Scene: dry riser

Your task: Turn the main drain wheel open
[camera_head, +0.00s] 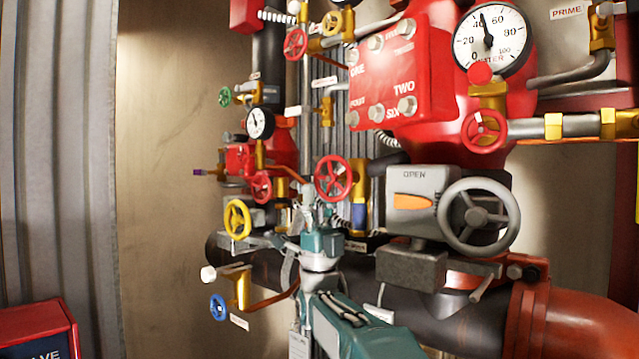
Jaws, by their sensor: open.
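Several handwheels sit on the pipework, and I cannot read a label that marks one as the main drain. A yellow wheel (237,219) is at left of centre, and a red wheel (333,178) is at centre. A large grey wheel (478,215) sits on a grey box (420,200) marked OPEN with an orange indicator, at right. A small blue wheel (219,307) is low at left. My gripper (306,205) is open at the end of my teal arm, just below and left of the red wheel in the picture. Contact with anything is unclear; my arm hides some pipework behind.
A dark horizontal pipe (420,308) leads to a red-orange pipe (580,325) at lower right. Pressure gauges (489,40) (260,122) and a red panel (395,75) sit above. A red box (38,330) stands lower left. The wall left of the pipework is clear.

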